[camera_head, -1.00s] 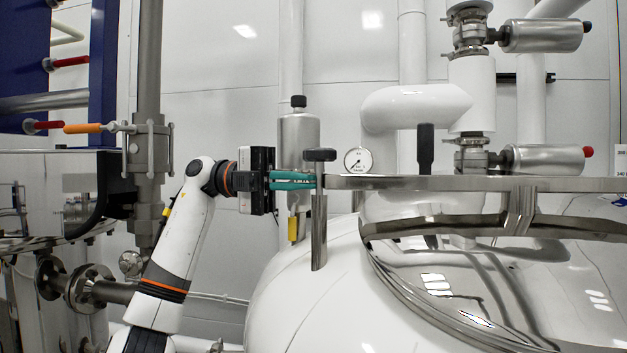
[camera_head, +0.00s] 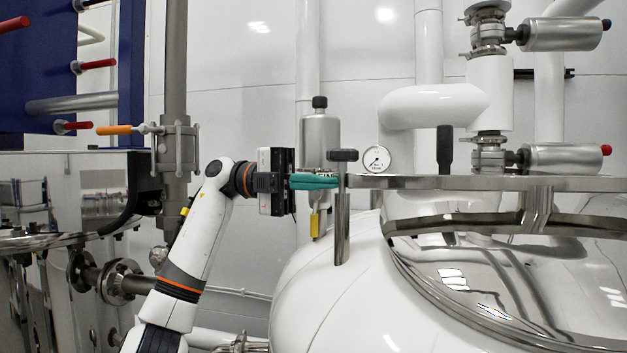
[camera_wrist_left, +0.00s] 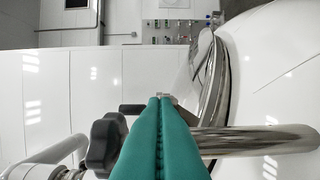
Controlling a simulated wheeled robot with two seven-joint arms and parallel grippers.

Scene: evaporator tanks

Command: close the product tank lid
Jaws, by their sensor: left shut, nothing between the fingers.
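The product tank's lid (camera_head: 500,285) is a polished steel dome at the right of the head view, on the white tank (camera_head: 325,295). A flat steel bar (camera_head: 440,183) runs across above it. At the bar's left end is a black knob (camera_head: 343,155) over an upright steel rod (camera_head: 342,230). My left gripper (camera_head: 338,182) is shut and empty, its teal fingertips close to the rod and bar end, just below the knob. I cannot tell if they touch. In the left wrist view the closed fingers (camera_wrist_left: 161,98) point forward, beside a dark knob (camera_wrist_left: 105,143). My right gripper is not in view.
A pressure gauge (camera_head: 376,159) and a steel cylinder (camera_head: 320,138) stand behind the bar's left end. White pipes and valves rise behind the lid. Another steel vessel (camera_head: 65,190) and a valve pipe (camera_head: 176,150) are at the left.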

